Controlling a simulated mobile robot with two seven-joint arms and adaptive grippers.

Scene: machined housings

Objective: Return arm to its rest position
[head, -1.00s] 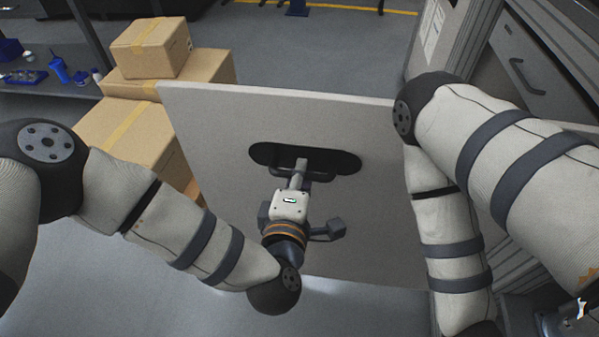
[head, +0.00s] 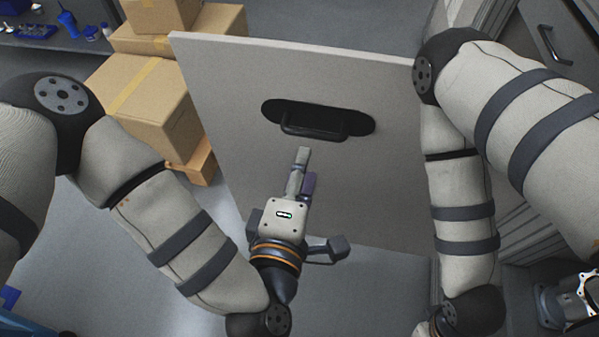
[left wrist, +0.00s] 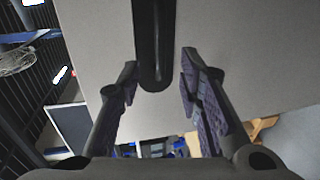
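My left arm (head: 175,235) comes in from the left, bent at the elbow. My left gripper (head: 305,165) is just below and in front of a black bar handle (head: 313,131) on a large pale grey panel (head: 225,95). In the left wrist view, the left gripper (left wrist: 159,68) has its two fingers spread, with the handle (left wrist: 154,40) between and beyond them; I see no finger touching it. My right arm (head: 460,215) hangs folded in front of the panel's right side. The right gripper does not show.
Cardboard boxes (head: 150,100) are stacked left of the panel. A shelf with blue items (head: 68,24) is at the upper left. A grey drawer cabinet (head: 550,25) stands at the upper right, and a metal part (head: 552,305) at the lower right. Floor at the lower left is mostly clear.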

